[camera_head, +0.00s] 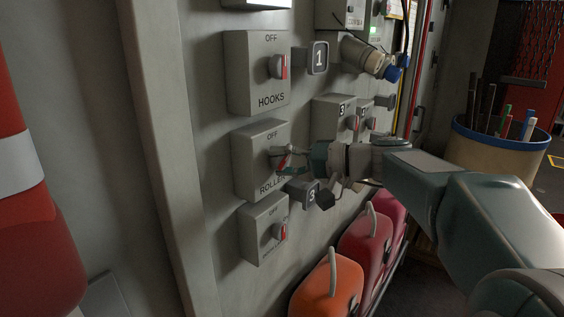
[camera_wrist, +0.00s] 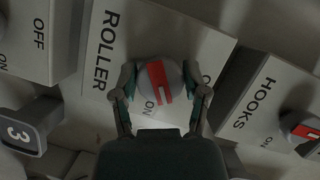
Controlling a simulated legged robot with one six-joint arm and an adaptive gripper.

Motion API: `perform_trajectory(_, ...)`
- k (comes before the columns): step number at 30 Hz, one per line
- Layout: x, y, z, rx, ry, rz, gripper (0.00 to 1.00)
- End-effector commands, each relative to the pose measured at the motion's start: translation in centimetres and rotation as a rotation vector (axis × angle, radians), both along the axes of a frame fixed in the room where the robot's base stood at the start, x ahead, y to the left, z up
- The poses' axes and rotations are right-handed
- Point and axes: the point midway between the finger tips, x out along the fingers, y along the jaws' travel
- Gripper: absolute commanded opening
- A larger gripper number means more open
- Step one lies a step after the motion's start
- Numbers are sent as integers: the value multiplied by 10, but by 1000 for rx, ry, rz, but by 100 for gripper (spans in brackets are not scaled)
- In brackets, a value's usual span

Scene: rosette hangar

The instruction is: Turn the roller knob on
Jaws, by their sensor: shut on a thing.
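The grey roller box (camera_head: 256,150) is on the wall in the head view, between the hooks box above and another switch box below. It also fills the middle of the wrist view (camera_wrist: 135,30), with its "ROLLER" label and ON and OFF marks. Its round grey knob (camera_wrist: 155,78) carries a red stripe that sits at a slant in the wrist view. My gripper (camera_head: 284,160) is at this knob, its fingers on either side and shut on it; it also shows in the wrist view (camera_wrist: 160,92). In the head view the fingers partly hide the knob.
The hooks box (camera_head: 255,75) with its red-striped knob is just above. A lower switch box (camera_head: 262,230) is just below. Number plates (camera_head: 318,57) stick out from the wall beside the boxes. Red and orange cases (camera_head: 325,285) stand below; a bin of tools (camera_head: 490,150) is at right.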

Motion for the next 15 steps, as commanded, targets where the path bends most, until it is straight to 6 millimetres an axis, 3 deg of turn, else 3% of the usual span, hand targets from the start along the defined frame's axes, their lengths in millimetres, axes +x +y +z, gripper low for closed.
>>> perform_trajectory(15, 2, -1, -3, 264, 348, -6, 11)
